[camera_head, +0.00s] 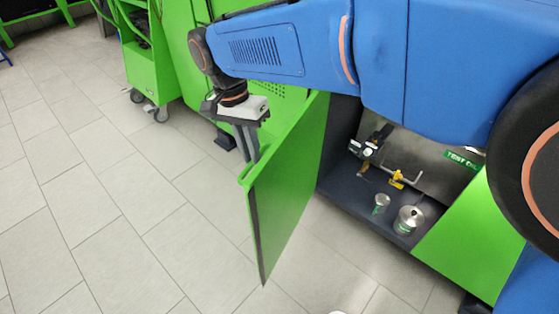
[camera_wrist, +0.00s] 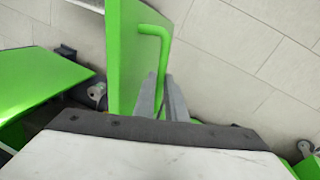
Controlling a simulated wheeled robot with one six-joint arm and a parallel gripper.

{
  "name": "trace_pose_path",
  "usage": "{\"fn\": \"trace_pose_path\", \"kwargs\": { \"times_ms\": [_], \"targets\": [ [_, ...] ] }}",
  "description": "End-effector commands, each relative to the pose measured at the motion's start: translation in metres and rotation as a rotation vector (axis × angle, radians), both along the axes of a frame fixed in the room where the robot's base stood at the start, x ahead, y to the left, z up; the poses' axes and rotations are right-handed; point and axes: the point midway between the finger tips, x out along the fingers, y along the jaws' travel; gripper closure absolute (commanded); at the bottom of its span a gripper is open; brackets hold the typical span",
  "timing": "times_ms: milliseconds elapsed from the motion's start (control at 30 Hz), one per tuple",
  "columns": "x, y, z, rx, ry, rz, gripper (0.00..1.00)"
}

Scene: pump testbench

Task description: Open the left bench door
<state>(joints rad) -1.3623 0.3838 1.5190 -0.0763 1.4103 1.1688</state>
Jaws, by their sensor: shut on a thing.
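The left bench door (camera_head: 285,190) is green and stands swung well out from the bench, its free edge toward the camera. Behind it the dark inside of the bench (camera_head: 340,185) shows. My gripper (camera_head: 251,160) points down at the top of the door, shut on the door's green handle. In the wrist view the door (camera_wrist: 125,60) stands upright, and the bent green handle (camera_wrist: 155,32) runs down to my gripper (camera_wrist: 172,97). The fingers hide the held part of the handle.
Inside the bench are metal cans (camera_head: 408,219), a yellow valve (camera_head: 397,179) and pipe fittings. A green panel (camera_head: 462,245) borders the opening at right. A wheeled green cart (camera_head: 145,65) stands at upper left. The tiled floor (camera_head: 110,220) left of the door is clear.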

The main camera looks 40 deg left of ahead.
Motion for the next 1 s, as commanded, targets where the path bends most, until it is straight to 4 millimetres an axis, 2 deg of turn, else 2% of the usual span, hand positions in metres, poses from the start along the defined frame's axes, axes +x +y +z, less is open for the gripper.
{"fn": "trace_pose_path", "kwargs": {
  "times_ms": [33, 200, 500, 733, 1000],
  "targets": [
    [0.000, 0.014, 0.000, 0.001, -0.001, -0.025, 1.00],
    [0.000, 0.051, 0.000, 0.002, -0.002, -0.116, 1.00],
    [0.005, 0.105, 0.000, 0.002, -0.003, -0.249, 1.00],
    [0.010, 0.133, 0.000, 0.002, -0.003, -0.317, 1.00],
    [0.013, 0.148, 0.001, 0.001, -0.003, -0.357, 1.00]
  ]
}}
